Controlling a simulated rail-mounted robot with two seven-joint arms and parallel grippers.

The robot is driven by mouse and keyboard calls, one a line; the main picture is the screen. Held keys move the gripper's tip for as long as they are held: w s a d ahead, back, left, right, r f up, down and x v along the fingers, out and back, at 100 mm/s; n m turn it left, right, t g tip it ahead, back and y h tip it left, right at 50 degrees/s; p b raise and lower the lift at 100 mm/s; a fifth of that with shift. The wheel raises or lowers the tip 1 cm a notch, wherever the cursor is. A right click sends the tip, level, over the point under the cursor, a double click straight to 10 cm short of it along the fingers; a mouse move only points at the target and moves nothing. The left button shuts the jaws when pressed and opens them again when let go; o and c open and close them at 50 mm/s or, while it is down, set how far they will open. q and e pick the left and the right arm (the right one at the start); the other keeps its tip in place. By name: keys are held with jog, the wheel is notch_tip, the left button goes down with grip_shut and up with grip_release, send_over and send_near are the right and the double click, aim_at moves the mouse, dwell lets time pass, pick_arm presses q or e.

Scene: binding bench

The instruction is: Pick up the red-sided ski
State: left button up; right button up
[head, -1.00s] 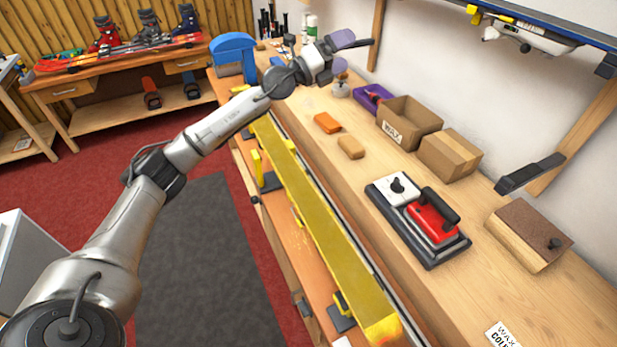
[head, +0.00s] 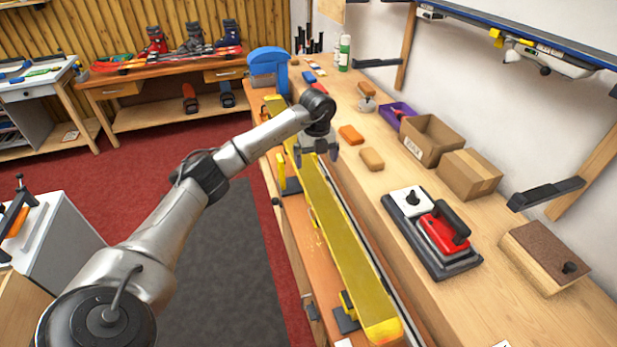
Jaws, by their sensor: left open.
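A long ski (head: 345,240) lies along the front of the bench, base up. Its base is yellow and its near end shades into orange. I cannot make out a red side on it from here. Yellow supports (head: 346,302) stand beneath and beside it. My left gripper (head: 318,156) points down over the far part of this ski, open, with its fingers apart across the ski's width. I cannot tell whether they touch it. The gripper and wrist hide part of the ski's far end. My right gripper is not in view.
A red waxing iron (head: 445,226) stands on a dark tray, right of the ski. Cardboard boxes (head: 430,140), orange blocks (head: 351,135) and a blue vise-like tool (head: 268,60) are on the bench.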

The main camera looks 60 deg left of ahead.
aim_at(315, 185)
pick_arm(q)
notch_tip(315, 185, down, 8)
jog(key=shift+f, duration=2.85)
jog(key=c, duration=0.9)
jog(key=shift+r, duration=0.2)
jog(key=shift+c, duration=0.5)
